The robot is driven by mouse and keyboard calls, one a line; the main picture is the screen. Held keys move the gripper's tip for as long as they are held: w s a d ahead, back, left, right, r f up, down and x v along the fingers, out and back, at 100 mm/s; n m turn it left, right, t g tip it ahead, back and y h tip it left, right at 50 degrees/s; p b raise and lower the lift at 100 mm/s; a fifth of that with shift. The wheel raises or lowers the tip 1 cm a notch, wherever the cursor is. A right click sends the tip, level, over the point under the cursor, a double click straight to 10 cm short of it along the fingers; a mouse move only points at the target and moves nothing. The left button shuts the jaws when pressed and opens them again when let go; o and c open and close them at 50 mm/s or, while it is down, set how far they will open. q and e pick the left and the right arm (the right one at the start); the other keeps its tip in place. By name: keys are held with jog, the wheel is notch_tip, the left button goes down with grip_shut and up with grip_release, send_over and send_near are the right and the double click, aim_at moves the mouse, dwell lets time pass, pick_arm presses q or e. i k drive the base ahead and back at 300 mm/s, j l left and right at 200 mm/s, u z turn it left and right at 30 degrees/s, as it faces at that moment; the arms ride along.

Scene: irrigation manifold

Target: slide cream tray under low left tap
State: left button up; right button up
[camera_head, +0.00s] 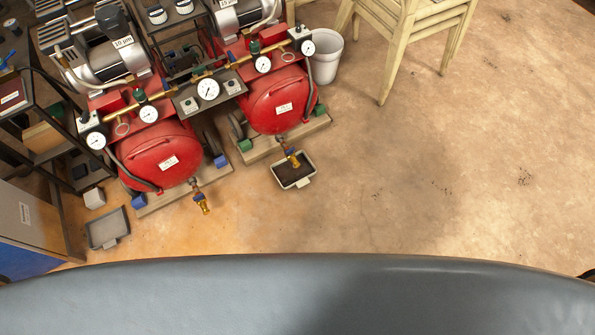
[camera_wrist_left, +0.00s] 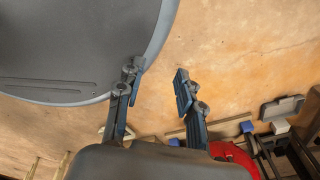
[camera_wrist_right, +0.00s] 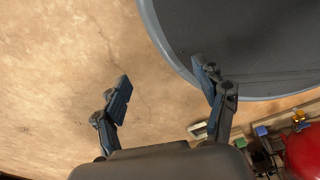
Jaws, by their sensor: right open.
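The cream tray (camera_head: 278,181) has a pale rim and dark contents. It sits on the floor beneath the brass right tap (camera_head: 294,159) of the right red tank. The brass low left tap (camera_head: 204,205) hangs from the left red tank over bare floor. The tray also shows in the right wrist view (camera_wrist_right: 197,131). My left gripper (camera_wrist_left: 157,77) is open and empty above the floor. My right gripper (camera_wrist_right: 165,78) is open and empty, apart from the tray. Neither gripper is in the head view.
A grey tray (camera_head: 107,229) lies on the floor at left, near a small white block (camera_head: 94,198) and a shelf. Red tanks (camera_head: 158,157) stand on wooden bases. A white bucket (camera_head: 326,62) and stacked chairs (camera_head: 405,35) are behind. The floor at right is clear.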

aim_at(288, 176)
jog(key=i+j, duration=0.25)
jog(key=i+j+z, duration=0.1)
jog(key=i+j, duration=0.15)
jog(key=j, duration=0.2)
jog(key=i+j, duration=0.25)
jog(key=j, duration=0.15)
